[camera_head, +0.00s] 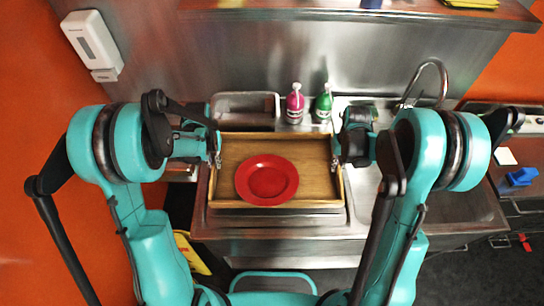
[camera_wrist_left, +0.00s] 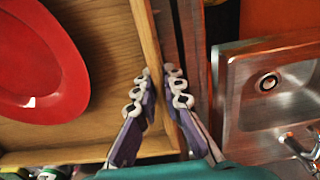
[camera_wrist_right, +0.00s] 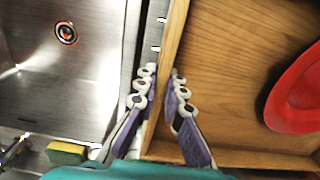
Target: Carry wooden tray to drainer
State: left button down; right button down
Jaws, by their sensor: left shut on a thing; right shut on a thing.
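The wooden tray (camera_head: 230,150) is a shallow rectangular box with raised walls, in the middle of the head view over the steel sink counter. A red plate (camera_head: 267,180) lies in it; the plate also shows in the left wrist view (camera_wrist_left: 40,60) and the right wrist view (camera_wrist_right: 298,95). My left gripper (camera_head: 216,160) is shut on the tray's left wall, with a finger on each side of it (camera_wrist_left: 160,78). My right gripper (camera_head: 336,161) is shut on the right wall the same way (camera_wrist_right: 158,75). I cannot tell whether the tray touches the counter.
A pink bottle (camera_head: 295,104) and a green bottle (camera_head: 323,104) stand behind the tray. A curved faucet (camera_head: 430,68) is at the back right. A yellow-green sponge (camera_wrist_right: 68,152) lies near a sink basin (camera_wrist_right: 60,75). A blue object (camera_head: 521,177) lies on the right counter.

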pick_arm(q)
jog(key=shift+s+r, duration=0.1)
pick_arm(e)
jog(key=shift+s, duration=0.1)
